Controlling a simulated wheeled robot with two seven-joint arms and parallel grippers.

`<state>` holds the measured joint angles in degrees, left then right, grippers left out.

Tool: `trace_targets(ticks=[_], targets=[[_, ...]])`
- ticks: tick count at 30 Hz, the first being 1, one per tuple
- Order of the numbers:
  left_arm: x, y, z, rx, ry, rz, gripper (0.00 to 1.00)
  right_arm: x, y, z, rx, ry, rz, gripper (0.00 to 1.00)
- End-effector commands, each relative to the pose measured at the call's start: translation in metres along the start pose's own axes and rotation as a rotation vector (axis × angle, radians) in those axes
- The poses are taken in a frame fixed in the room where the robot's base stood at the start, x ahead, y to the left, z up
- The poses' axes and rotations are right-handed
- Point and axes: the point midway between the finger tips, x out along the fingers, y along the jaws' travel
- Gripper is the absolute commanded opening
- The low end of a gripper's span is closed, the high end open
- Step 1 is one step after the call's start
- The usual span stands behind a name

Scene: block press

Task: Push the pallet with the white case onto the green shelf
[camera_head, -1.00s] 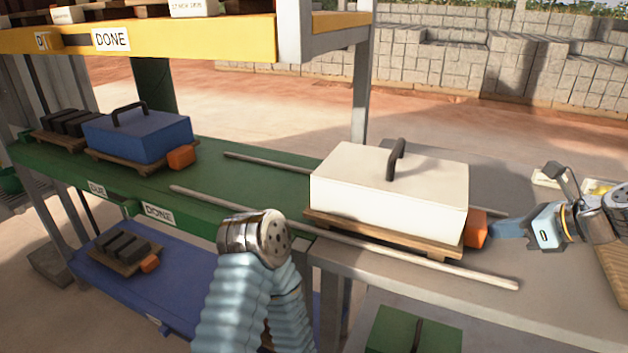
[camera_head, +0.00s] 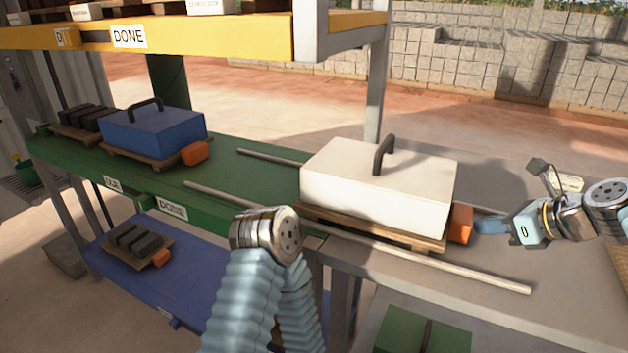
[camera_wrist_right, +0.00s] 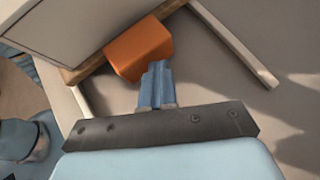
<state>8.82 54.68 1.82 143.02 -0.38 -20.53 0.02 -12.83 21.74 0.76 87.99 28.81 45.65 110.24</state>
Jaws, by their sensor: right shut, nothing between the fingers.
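The white case (camera_head: 375,190) with a dark handle sits on a wooden pallet (camera_head: 375,228) between two rails. The pallet's left end reaches the edge of the green shelf (camera_head: 245,185); most of it is over the grey table. An orange block (camera_head: 461,224) is on the pallet's right end. My right gripper (camera_head: 480,226) is shut and empty, its fingertips at the block's right face. In the right wrist view the blue fingers (camera_wrist_right: 157,72) meet or nearly meet the orange block (camera_wrist_right: 139,48); exact contact is unclear. My left gripper is not in view.
A blue case (camera_head: 153,132) on a pallet stands further left on the green shelf. Pale rails (camera_head: 445,268) run from table to shelf. A yellow shelf (camera_head: 220,40) is above, a blue one (camera_head: 195,275) below. A grey post (camera_head: 374,85) stands behind the white case.

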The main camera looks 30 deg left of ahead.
Motion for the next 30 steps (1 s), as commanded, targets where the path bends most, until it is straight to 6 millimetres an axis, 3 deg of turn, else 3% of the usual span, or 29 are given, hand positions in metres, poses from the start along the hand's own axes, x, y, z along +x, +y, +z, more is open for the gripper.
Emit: trace_targets(ticks=[30], targets=[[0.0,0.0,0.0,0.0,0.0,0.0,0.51,0.037,0.028,0.03,-0.004,-0.002,0.007,0.0]])
